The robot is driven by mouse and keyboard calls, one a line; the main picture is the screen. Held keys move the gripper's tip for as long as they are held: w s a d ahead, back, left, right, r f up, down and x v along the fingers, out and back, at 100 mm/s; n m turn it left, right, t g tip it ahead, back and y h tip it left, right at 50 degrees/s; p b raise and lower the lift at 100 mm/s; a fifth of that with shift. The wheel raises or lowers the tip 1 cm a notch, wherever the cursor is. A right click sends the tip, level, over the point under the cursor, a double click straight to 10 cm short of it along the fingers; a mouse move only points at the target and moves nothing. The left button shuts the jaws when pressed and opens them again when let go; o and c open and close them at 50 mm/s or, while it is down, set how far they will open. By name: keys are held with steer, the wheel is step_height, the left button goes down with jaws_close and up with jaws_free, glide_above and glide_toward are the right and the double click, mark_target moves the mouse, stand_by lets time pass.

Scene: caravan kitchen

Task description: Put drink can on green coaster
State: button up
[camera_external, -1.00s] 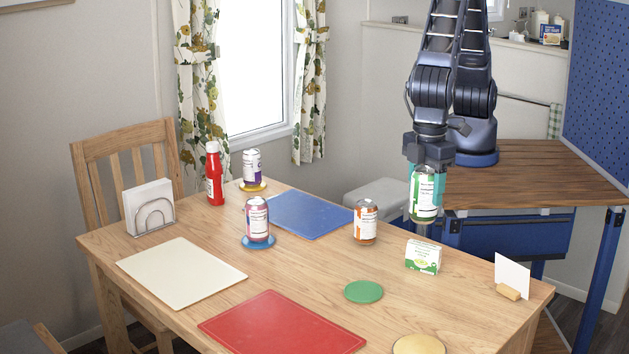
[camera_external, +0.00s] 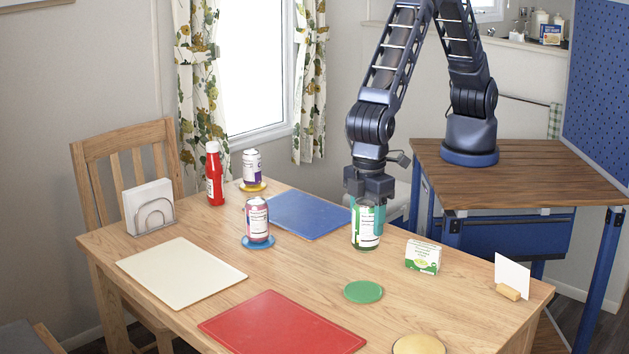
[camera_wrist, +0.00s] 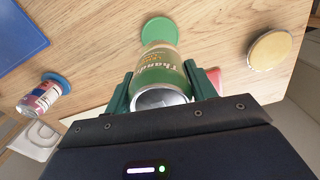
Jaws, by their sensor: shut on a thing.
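My gripper (camera_external: 367,208) is shut on a green and white drink can (camera_external: 366,228) and holds it upright over the table. The can also shows between the fingers in the wrist view (camera_wrist: 158,70). The green coaster (camera_external: 363,291) lies bare on the table, nearer the external camera than the held can. I cannot tell exactly how high the can is above the table.
A can (camera_external: 257,222) stands on a blue coaster, and another can (camera_external: 252,166) on a yellow one. A small green and white box (camera_external: 422,257) and a card holder (camera_external: 509,292) stand to the right. A red board (camera_external: 282,325) and a tan coaster (camera_external: 418,344) lie in front.

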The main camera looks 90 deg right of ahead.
step_height(320, 180, down, 11)
steer(key=shift+r, duration=0.1)
stand_by(0.5)
steer(key=o, duration=1.2)
step_height(320, 180, up, 12)
